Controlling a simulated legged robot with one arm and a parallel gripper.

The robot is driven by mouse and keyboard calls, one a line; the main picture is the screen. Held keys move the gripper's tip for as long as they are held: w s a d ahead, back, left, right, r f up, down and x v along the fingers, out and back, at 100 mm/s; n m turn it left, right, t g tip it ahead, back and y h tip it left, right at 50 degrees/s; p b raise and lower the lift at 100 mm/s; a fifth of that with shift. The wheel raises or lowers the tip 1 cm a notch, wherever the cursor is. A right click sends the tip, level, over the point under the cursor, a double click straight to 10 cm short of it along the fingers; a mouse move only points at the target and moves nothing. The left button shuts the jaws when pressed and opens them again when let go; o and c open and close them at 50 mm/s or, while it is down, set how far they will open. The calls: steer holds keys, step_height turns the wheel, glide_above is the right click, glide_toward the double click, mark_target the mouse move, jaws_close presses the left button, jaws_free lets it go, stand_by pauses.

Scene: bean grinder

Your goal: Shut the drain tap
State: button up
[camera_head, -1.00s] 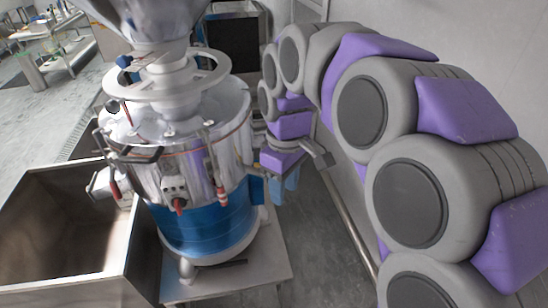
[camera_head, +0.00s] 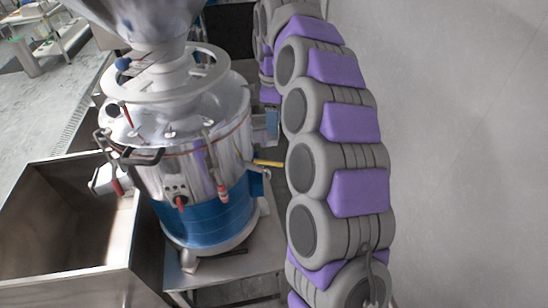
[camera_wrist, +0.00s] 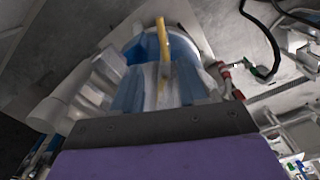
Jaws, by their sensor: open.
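The drain tap's yellow lever (camera_head: 268,163) sticks out to the right from the side of the steel and blue grinder (camera_head: 207,213). In the wrist view the lever (camera_wrist: 164,40) runs down the middle of the picture toward the gap between my fingers. My gripper (camera_wrist: 163,72) is open, with a blue-grey finger on each side of the lever's lower end. I cannot tell whether either finger touches it. In the head view my gripper (camera_head: 268,125) is beside the grinder's right side, just above and behind the lever, partly hidden. The tap's body is not clearly visible.
An open steel bin (camera_head: 60,255) stands at the left of the grinder. The grinder rests on a low steel stand (camera_head: 235,268). A pale wall (camera_head: 470,120) is close on the right. A hose with a red part (camera_wrist: 225,73) is right of my fingers in the wrist view.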

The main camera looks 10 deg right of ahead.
mark_target(272, 162)
steer(key=f+b, duration=0.1)
steer(key=f, duration=0.6)
steer(key=f+b, duration=0.1)
steer(key=f, duration=0.6)
steer(key=shift+a+f+b, duration=0.2)
steer(key=shift+f+b, duration=0.05)
steer(key=shift+b, duration=0.05)
steer(key=shift+a+f, duration=0.2)
steer(key=shift+f, duration=0.05)
steer(key=shift+c, duration=0.3)
steer(key=shift+d, duration=0.1)
jaws_close()
